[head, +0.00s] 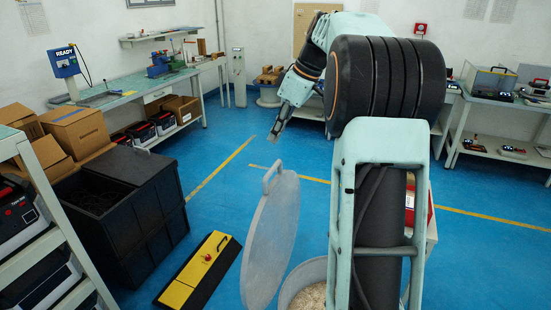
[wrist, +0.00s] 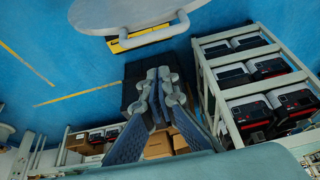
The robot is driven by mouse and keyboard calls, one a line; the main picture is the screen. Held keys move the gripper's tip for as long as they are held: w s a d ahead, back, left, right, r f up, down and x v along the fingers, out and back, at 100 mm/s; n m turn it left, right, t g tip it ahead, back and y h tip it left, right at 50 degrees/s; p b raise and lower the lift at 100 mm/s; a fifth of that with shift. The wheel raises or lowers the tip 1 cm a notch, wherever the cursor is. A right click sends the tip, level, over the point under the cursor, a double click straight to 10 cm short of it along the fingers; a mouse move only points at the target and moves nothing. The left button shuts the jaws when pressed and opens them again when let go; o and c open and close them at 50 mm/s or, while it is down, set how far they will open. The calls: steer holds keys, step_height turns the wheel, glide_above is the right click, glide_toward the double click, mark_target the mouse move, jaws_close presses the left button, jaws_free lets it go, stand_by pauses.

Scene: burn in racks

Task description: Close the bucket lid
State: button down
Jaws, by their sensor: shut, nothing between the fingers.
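The grey round bucket lid (head: 271,240) stands open, nearly upright, in the head view, with a loop handle (head: 272,176) near its top. The bucket (head: 291,287) is at the bottom, right of the lid, partly hidden by my arm, with pale contents inside. My gripper (head: 275,136) is shut and empty, above the lid handle in the head view and apart from it. In the wrist view the closed fingers (wrist: 158,76) point up toward the lid (wrist: 125,12) and its grey handle (wrist: 150,39), with a gap between.
A black open bin (head: 120,205) and a yellow-black floor box (head: 200,268) are left of the lid. A shelf rack (head: 50,240) with red-black cases is at the far left. Workbenches line the walls. The blue floor behind the lid is clear.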

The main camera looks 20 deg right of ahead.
step_height(320, 180, down, 9)
steer(key=w, duration=0.2)
steer(key=shift+w+a+t+y+p, duration=0.15)
steer(key=shift+a+t+y+p, duration=0.15)
steer(key=shift+p, duration=0.1)
stand_by(0.5)
